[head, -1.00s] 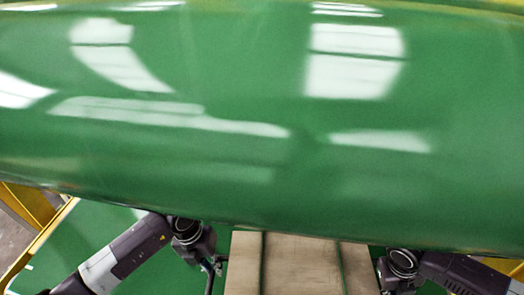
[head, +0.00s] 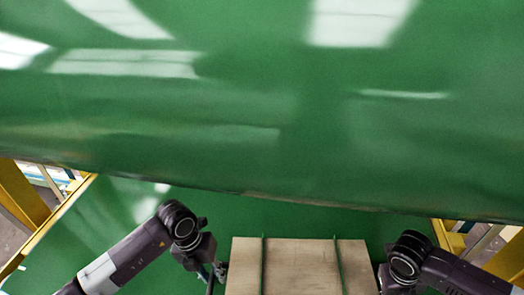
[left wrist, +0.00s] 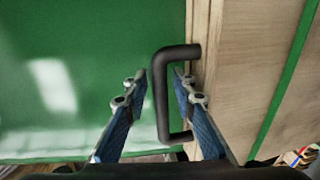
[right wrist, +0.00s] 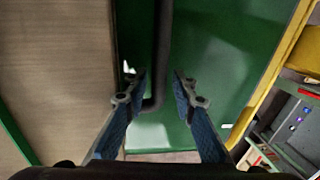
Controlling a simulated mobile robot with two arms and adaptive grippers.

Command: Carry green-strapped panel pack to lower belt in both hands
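The panel pack (head: 300,268) is a pale wooden block with green straps, low in the middle of the head view. A black handle (left wrist: 160,95) on its side stands between my left gripper's (left wrist: 162,72) fingers, which close in around the bar. In the right wrist view another black bar handle (right wrist: 162,45) runs between my right gripper's (right wrist: 160,75) fingers, close on both sides. The pack lies between the two arms. A flat green surface (head: 110,225) shows below and beside it; I cannot tell whether this is the lower belt.
A large glossy green curved surface (head: 250,120) fills the upper head view. Yellow frame beams stand at the left (head: 22,200) and right (head: 505,262). Dark shelving (right wrist: 295,130) with small coloured items shows at the right wrist view's edge.

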